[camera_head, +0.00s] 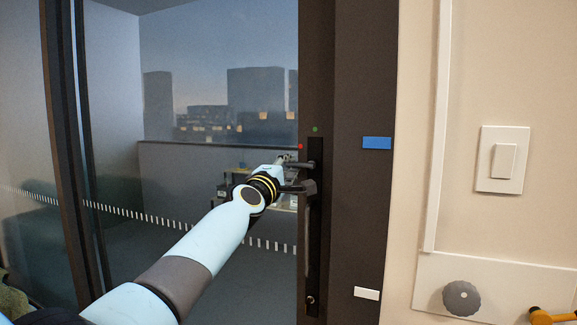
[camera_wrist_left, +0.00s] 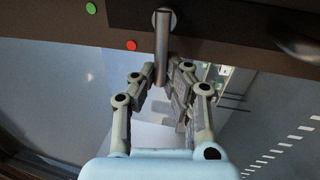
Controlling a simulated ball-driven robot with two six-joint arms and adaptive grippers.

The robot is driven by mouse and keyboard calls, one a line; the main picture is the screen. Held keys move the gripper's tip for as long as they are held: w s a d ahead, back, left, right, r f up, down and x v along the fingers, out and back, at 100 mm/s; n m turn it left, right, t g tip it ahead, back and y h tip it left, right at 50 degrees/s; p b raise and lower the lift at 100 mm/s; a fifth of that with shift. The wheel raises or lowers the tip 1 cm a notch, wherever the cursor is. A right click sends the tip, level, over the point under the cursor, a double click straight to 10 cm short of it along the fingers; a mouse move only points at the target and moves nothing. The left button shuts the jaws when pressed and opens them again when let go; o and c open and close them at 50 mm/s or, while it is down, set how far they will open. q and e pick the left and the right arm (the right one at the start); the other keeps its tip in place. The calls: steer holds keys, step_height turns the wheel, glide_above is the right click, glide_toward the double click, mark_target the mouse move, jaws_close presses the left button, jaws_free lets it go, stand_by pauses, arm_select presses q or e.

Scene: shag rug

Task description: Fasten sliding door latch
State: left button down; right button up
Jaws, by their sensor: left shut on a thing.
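The dark glass sliding door (camera_head: 318,80) fills the left and middle of the head view. Its tall dark lock plate (camera_head: 314,240) carries a short latch lever (camera_head: 309,164), with a dark handle (camera_head: 308,188) below it. In the left wrist view the lever is a grey metal bar (camera_wrist_left: 162,40) that runs from a round base down between my fingers. My left gripper (camera_head: 284,160) reaches in from the left and is shut on the latch lever; its fingers also show in the wrist view (camera_wrist_left: 163,76). My right gripper is not in view.
A red dot (camera_head: 300,146) and a green dot (camera_head: 315,129) sit above the lever. A blue label (camera_head: 377,143) and a white label (camera_head: 367,293) are on the dark frame. A light switch (camera_head: 503,160), a grey knob (camera_head: 461,298) and an orange object (camera_head: 552,316) are at right.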

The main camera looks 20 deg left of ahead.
arm_select(q)
steer(key=shift+f, duration=0.15)
steer(key=c, duration=1.4)
jaws_free()
steer(key=shift+o, duration=0.2)
steer(key=s+f, duration=0.2)
steer(key=s, duration=0.9)
steer(key=shift+s+a, duration=0.2)
steer(key=shift+s, duration=0.2)
steer(key=shift+f, duration=0.2)
